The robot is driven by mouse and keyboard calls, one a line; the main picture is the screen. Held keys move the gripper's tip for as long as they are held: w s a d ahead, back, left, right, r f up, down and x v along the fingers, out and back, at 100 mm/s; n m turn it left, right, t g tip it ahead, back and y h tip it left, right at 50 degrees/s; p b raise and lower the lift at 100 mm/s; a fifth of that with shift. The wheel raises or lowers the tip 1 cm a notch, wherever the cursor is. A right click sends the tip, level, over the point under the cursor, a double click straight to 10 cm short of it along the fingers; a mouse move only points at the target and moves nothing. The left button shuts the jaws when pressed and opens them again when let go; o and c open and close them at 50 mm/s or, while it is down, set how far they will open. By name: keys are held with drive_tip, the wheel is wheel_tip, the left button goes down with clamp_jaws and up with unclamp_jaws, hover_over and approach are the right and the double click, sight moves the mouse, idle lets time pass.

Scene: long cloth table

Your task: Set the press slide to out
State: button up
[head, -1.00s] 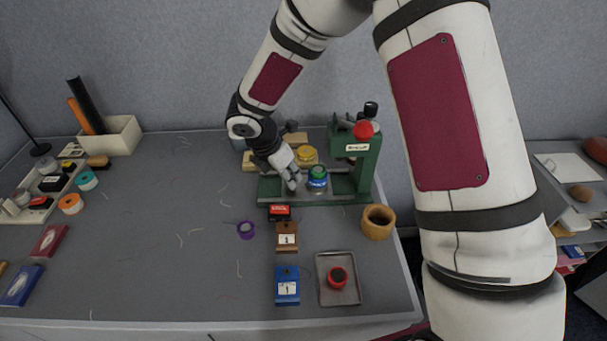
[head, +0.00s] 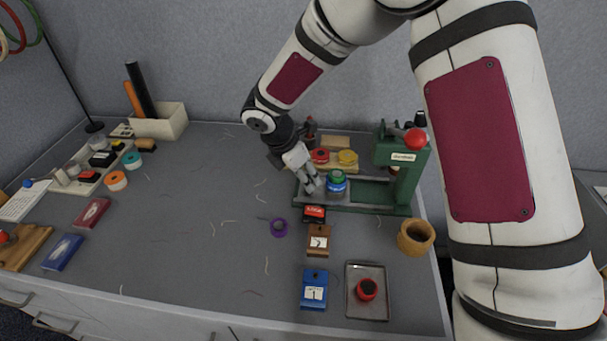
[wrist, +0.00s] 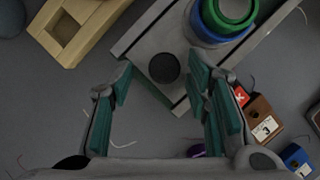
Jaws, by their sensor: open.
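The green press (head: 396,160) stands at the back right of the table, with a red ball on its lever. Its low grey slide track (head: 365,192) runs left from under the press head. A blue and green round piece (head: 337,182) sits on the track, left of the press head; it also shows at the top of the wrist view (wrist: 224,18). My gripper (head: 313,187) is at the track's left end, pointing down. In the wrist view my open fingers (wrist: 162,82) are on either side of a dark round knob (wrist: 164,68) on a grey plate. Contact cannot be told.
A wooden tray with red (head: 319,156) and yellow (head: 347,157) round pieces lies behind the track.

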drive_tip(key=v, duration=1.2)
